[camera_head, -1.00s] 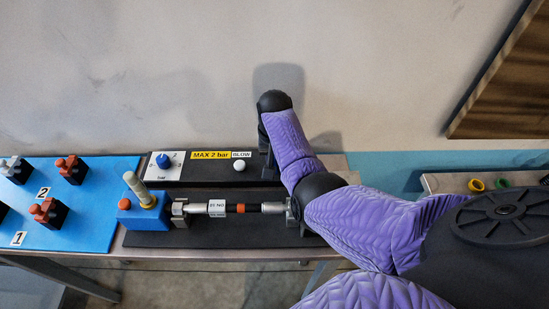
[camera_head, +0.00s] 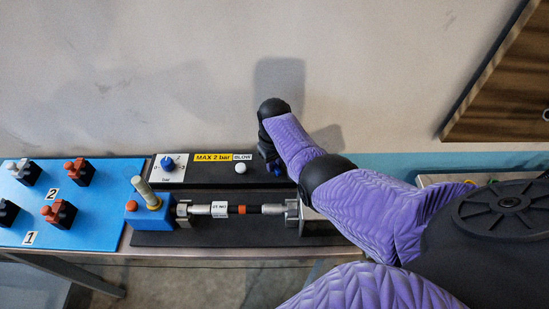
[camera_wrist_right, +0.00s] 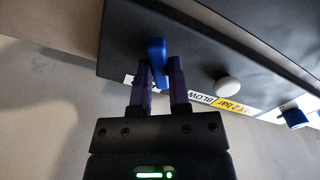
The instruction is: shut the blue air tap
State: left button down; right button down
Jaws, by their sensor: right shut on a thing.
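The blue air tap (camera_wrist_right: 157,58) shows in the right wrist view as an upright blue lever on the dark panel, its lower end between my fingers. My right gripper (camera_wrist_right: 162,80) is shut on this lever. In the head view the right gripper (camera_head: 266,150) is at the right end of the black panel, mostly hidden behind my wrist. A small bit of the blue tap (camera_head: 274,168) shows just below it there. The tap's base and pipe are hidden. My left gripper is not in view.
The black panel (camera_head: 215,173) carries a white button (camera_head: 241,168), a yellow "MAX 2 bar" label (camera_head: 212,157) and a blue dial (camera_head: 168,163). In front lies a clamped metal rod (camera_head: 272,209) beside a blue box (camera_head: 150,214) with a lever. A blue board (camera_head: 100,215) is at left.

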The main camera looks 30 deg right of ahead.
jog(key=n, duration=0.2)
jog(key=shift+r+n+p, duration=0.1)
jog(key=shift+n+p, duration=0.2)
jog(key=shift+n, duration=0.1)
jog(key=n, duration=0.2)
jog(key=shift+n, duration=1.2)
jog(key=n, duration=0.3)
jog(key=shift+n, duration=0.6)
